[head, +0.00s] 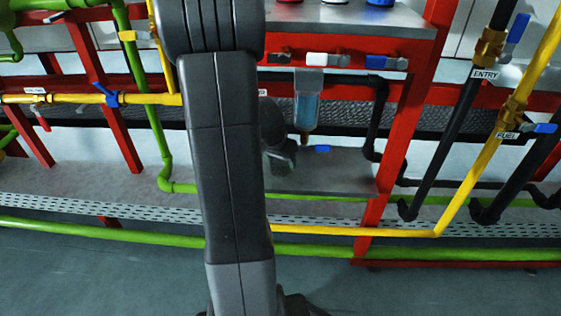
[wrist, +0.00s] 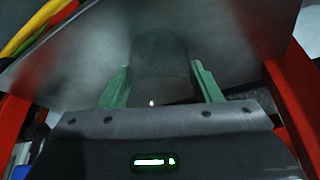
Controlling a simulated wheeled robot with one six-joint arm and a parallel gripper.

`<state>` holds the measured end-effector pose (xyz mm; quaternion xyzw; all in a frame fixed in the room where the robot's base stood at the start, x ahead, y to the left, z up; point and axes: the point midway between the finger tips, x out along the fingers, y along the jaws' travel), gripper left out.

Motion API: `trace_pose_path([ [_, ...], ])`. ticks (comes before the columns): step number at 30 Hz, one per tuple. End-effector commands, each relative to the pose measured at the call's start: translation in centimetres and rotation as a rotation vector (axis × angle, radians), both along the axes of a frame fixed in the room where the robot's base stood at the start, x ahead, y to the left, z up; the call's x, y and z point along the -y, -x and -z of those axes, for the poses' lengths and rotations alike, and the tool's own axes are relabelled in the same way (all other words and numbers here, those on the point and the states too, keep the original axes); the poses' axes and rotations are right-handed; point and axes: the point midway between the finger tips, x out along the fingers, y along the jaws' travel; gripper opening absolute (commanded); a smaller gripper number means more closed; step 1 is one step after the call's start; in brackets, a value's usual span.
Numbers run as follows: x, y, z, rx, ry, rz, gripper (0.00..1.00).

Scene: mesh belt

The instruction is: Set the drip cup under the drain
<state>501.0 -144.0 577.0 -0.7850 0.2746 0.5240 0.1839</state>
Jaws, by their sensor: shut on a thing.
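My gripper (wrist: 160,88) has its two green fingers on either side of a dark, see-through drip cup (wrist: 160,62) and is shut on it. In the head view my arm hides much of the gripper; the dark cup (head: 280,162) shows at the arm's right edge, low over the grey shelf. The drain is the lower end of a clear bowl with bluish liquid (head: 306,105), hanging under the red rail, with a small yellowish tip (head: 304,138). The cup is below and left of that tip in the picture. Whether the cup touches the shelf is unclear.
The grey lower shelf (head: 335,170) has bare room to the right. A small blue piece (head: 322,149) lies right of the drain tip. A black pipe (head: 374,120) and a red post (head: 395,160) stand further right. A dark mesh belt (head: 345,115) runs behind.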

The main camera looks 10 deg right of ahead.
Motion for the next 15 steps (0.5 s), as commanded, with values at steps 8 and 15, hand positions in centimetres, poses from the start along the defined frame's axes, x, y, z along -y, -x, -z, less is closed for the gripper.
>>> trace_pose_path([
  [8, -0.01, -0.01, 0.35, 0.0, 0.0, -0.001, 0.6],
  [15, -0.02, 0.0, 0.23, 0.0, 0.0, -0.001, 0.8],
])
